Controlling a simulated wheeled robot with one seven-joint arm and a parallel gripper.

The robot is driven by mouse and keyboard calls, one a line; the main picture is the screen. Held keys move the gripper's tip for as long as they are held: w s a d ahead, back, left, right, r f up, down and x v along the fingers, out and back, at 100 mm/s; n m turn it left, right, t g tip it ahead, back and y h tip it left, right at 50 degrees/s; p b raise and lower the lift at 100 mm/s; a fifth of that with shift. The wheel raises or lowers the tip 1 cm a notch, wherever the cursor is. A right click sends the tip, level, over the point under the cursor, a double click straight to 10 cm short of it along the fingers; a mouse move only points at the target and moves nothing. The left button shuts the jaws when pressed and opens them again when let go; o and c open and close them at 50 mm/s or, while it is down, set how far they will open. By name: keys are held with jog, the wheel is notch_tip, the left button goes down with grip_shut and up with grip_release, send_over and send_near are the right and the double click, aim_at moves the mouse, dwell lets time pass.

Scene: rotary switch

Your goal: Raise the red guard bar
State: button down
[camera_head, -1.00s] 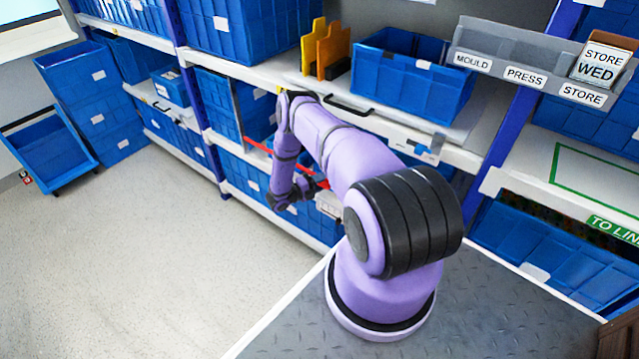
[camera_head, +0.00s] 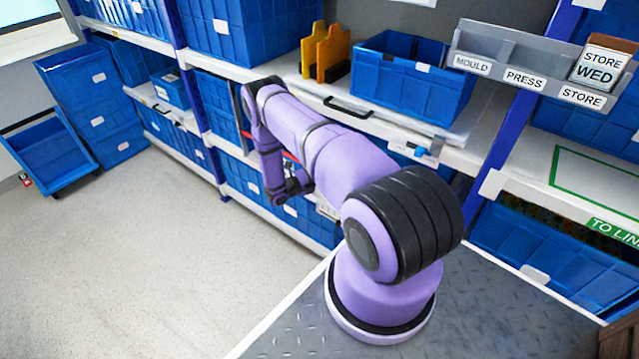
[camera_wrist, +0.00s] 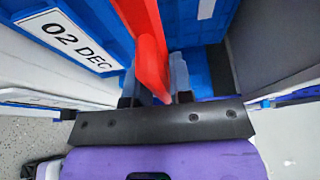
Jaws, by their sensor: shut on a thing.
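The red guard bar (camera_wrist: 148,45) runs down from the top of the wrist view to between my gripper's fingers (camera_wrist: 155,92). The fingers are shut on the bar. In the head view only a short red piece of the bar (camera_head: 291,156) shows between my arm links, in front of the lower shelf bins. My gripper (camera_head: 303,183) there is small, dark and partly hidden behind my arm. The bar's ends cannot be made out in the head view.
A blue bin wall and a label reading "02 DEC" (camera_wrist: 66,40) lie close to the bar. A blue open bin (camera_head: 410,85) stands on that shelf.

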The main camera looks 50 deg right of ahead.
notch_tip(320, 180, up, 16)
jog(key=shift+f, duration=0.15)
jog(key=shift+w, duration=0.1)
dwell(0.3)
jog(key=c, duration=1.2)
grip_release()
jog(key=shift+o, duration=0.2)
jog(key=v, duration=1)
jog(key=shift+a, duration=0.4)
jog(key=shift+w, duration=0.1)
